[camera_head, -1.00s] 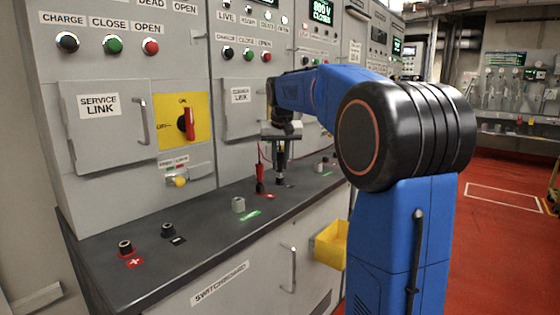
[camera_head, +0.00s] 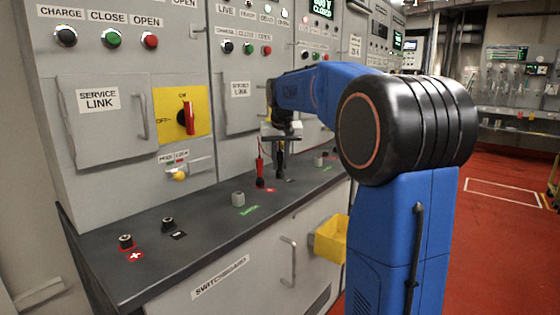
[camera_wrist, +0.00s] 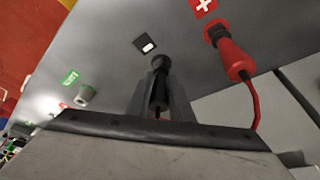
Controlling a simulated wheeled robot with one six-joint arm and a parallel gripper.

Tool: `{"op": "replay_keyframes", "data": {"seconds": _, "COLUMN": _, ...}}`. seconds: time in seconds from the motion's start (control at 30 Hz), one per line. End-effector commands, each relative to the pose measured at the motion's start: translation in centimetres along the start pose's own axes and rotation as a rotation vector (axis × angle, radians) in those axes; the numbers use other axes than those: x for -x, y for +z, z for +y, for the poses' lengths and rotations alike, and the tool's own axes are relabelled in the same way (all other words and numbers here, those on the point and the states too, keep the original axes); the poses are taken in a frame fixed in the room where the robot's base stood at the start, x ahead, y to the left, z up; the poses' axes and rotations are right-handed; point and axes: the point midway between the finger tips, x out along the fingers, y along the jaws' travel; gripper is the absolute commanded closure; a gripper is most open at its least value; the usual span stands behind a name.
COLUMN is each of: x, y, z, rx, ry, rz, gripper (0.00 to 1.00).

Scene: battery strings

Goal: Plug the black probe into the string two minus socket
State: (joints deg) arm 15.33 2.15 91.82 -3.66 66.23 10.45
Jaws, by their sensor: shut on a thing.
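My gripper (camera_head: 280,166) is shut on the black probe (camera_wrist: 159,93) and holds it upright just above or at the desk top. In the wrist view the probe's far end meets a dark round collar (camera_wrist: 161,62) beside a black minus label (camera_wrist: 146,44). The fingers and probe hide most of that socket, so I cannot tell whether the tip is inside. The red probe (camera_head: 260,172) stands in the neighbouring socket by a red plus label (camera_wrist: 203,6), with its red lead trailing.
A grey post (camera_head: 238,199) with a green label stands left of my gripper. Another black socket (camera_head: 168,223) and a red-marked socket (camera_head: 126,241) are further left. Switchboard panels rise behind the desk. A yellow bin (camera_head: 332,240) hangs on the desk front.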

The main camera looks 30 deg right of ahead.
Motion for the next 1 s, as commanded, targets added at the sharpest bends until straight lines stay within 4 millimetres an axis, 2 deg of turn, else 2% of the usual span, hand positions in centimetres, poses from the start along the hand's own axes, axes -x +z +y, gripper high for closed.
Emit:
{"op": "replay_keyframes", "data": {"seconds": 0.03, "x": -0.1, "y": 0.0, "z": 0.0, "rx": 0.0, "ry": 0.0, "rz": 0.0, "gripper": 1.0}}
{"op": "replay_keyframes", "data": {"seconds": 0.07, "x": -0.1, "y": 0.0, "z": 0.0, "rx": 0.0, "ry": 0.0, "rz": 0.0, "gripper": 0.73}}
{"op": "replay_keyframes", "data": {"seconds": 0.1, "x": -0.1, "y": 0.0, "z": 0.0, "rx": 0.0, "ry": 0.0, "rz": 0.0, "gripper": 0.64}}
{"op": "replay_keyframes", "data": {"seconds": 0.13, "x": -0.1, "y": 0.0, "z": 0.0, "rx": 0.0, "ry": 0.0, "rz": 0.0, "gripper": 0.58}}
{"op": "replay_keyframes", "data": {"seconds": 0.43, "x": 0.0, "y": 0.0, "z": 0.0, "rx": 0.0, "ry": 0.0, "rz": 0.0, "gripper": 0.58}}
{"op": "replay_keyframes", "data": {"seconds": 0.57, "x": 0.8, "y": 0.0, "z": 0.0, "rx": 0.0, "ry": 0.0, "rz": 0.0, "gripper": 0.58}}
{"op": "replay_keyframes", "data": {"seconds": 0.67, "x": 2.2, "y": 0.0, "z": 0.0, "rx": 0.0, "ry": 0.0, "rz": 0.002, "gripper": 0.58}}
{"op": "replay_keyframes", "data": {"seconds": 1.0, "x": 8.9, "y": -0.1, "z": 0.0, "rx": 0.0, "ry": -0.001, "rz": 0.003, "gripper": 0.58}}
